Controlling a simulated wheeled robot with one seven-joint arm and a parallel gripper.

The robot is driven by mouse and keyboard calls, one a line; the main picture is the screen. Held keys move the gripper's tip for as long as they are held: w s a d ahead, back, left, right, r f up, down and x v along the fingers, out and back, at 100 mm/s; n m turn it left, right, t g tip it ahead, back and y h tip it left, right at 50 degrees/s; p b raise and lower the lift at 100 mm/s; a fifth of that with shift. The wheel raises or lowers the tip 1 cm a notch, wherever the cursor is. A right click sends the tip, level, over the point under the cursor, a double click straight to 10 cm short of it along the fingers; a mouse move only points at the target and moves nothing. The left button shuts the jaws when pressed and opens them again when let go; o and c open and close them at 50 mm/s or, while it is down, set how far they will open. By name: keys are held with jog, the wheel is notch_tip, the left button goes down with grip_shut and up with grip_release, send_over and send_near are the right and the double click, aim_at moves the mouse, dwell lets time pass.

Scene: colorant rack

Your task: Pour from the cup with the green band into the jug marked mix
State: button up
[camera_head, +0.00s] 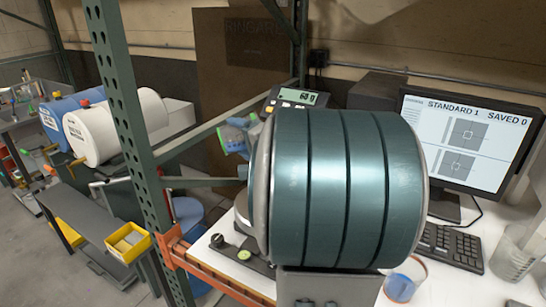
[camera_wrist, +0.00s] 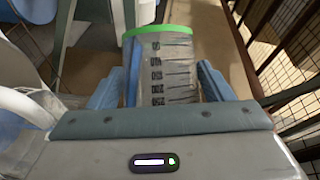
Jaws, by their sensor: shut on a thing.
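In the wrist view my gripper (camera_wrist: 166,82) is shut on a clear cup (camera_wrist: 172,62) with a green band around its far rim and dark measuring marks on its side. One blue finger lies on each side of the cup. What the cup holds cannot be made out. In the head view a small blue and clear shape (camera_head: 236,136) shows left of my large teal arm link, partly hidden by it; I cannot tell its details. A clear jug (camera_head: 514,252) with faint marks stands at the right edge of the bench; no "mix" label is readable on it.
A clear cup with a coloured band (camera_head: 405,279) stands on the bench by my arm. A monitor (camera_head: 468,145) and keyboard (camera_head: 452,246) are at right. A scale display (camera_head: 297,97) shows behind my arm. A green upright post (camera_head: 130,125) stands at left.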

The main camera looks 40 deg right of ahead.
jog(key=shift+s+d+r+p, duration=0.15)
jog(key=shift+d+r+p, duration=0.05)
jog(key=shift+d+p, duration=0.2)
dwell(0.4)
jog(key=shift+s+d+f+m+t, duration=0.15)
jog(key=shift+f+m+t, duration=0.1)
jog(key=shift+m+t, duration=0.4)
dwell(0.9)
jog(key=shift+g, duration=0.25)
